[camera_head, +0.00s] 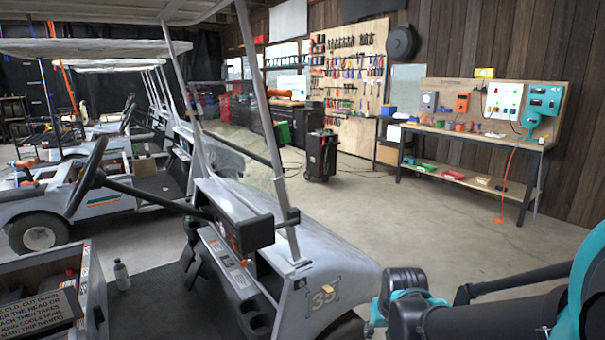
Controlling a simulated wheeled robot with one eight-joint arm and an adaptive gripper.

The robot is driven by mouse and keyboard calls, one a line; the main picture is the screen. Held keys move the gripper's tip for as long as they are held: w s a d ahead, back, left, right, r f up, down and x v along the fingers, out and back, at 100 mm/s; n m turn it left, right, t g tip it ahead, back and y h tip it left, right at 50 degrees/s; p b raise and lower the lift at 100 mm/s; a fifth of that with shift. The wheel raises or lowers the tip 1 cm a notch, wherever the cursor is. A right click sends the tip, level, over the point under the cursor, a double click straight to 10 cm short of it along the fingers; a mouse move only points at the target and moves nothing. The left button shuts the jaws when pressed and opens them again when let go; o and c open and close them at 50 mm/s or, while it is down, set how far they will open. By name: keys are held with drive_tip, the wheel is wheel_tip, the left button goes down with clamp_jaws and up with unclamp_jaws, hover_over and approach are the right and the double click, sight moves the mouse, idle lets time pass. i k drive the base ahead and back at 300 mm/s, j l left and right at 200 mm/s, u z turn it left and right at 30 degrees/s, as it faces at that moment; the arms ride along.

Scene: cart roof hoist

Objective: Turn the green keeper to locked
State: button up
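I cannot pick out a green keeper for certain in the head view. The nearest cart (335,290), white with the number 35 on its front corner, fills the lower middle. Its roof post (262,110) rises beside a clear windshield (240,160). Dark and teal links of my arm cross the lower right corner, right of the cart's front. My gripper does not show.
A workbench (470,133) with a wooden backboard, a teal device (541,103) and small coloured parts stands at the right wall. A black and red wheeled unit (321,156) stands mid-floor. More carts are parked at left. Open concrete floor (430,225) lies between cart and bench.

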sight(282, 127)
drive_tip(key=u, duration=0.4)
drive_tip(key=l+u, duration=0.15)
drive_tip(key=u, duration=0.2)
drive_tip(key=l+u, duration=0.1)
drive_tip(key=u, duration=0.3)
drive_tip(key=l+u, duration=0.25)
drive_tip(key=l, duration=0.25)
drive_tip(key=l+u, duration=0.25)
drive_tip(key=l, duration=0.3)
drive_tip(key=l+u, duration=0.25)
drive_tip(key=l, duration=0.25)
drive_tip(key=k+l+u, duration=0.25)
drive_tip(key=l, duration=0.25)
drive_tip(key=k+l, duration=0.1)
drive_tip(key=l, duration=0.7)
drive_tip(key=k+l, duration=0.15)
drive_tip(key=l, duration=0.2)
